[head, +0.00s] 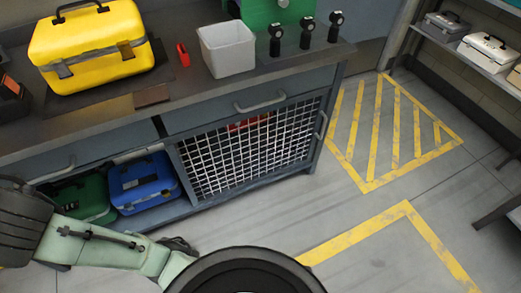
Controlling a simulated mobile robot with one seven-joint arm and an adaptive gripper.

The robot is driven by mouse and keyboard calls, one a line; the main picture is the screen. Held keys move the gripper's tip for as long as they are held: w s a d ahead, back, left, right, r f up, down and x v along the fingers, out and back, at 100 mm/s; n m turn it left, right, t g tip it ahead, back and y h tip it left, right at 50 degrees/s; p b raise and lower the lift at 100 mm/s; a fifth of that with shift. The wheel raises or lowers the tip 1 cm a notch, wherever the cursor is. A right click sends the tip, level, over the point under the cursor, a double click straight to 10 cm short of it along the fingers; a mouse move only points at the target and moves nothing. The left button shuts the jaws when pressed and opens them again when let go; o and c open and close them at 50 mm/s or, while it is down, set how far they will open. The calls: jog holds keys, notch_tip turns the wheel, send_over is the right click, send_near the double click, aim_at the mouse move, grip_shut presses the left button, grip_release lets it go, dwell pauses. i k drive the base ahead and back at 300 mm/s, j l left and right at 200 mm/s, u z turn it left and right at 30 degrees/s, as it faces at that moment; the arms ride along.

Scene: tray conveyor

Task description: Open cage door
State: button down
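The cage door (222,165) is a white wire-mesh panel in a grey frame, at the lower right of the workbench. It looks closed, flush with the bench front. A small upright handle (321,126) sits at its right edge. A red thing (248,123) shows behind the mesh near the top; its shape is mostly hidden. A pale green link of my arm reaches in at the lower left, in front of the bench and apart from the cage door. I cannot make out my gripper's fingers in this view.
A drawer with a bar handle (260,104) is above the door. Blue (143,182) and green (84,200) cases sit on the open shelf to its left. A yellow case (90,45) and white bin (227,48) stand on top. Yellow-marked floor at right is clear.

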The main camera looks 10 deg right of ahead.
aim_at(169, 145)
jog(key=i+l+z, duration=0.45)
jog(key=i+z, duration=0.1)
jog(key=z, duration=0.4)
jog(key=u, duration=0.3)
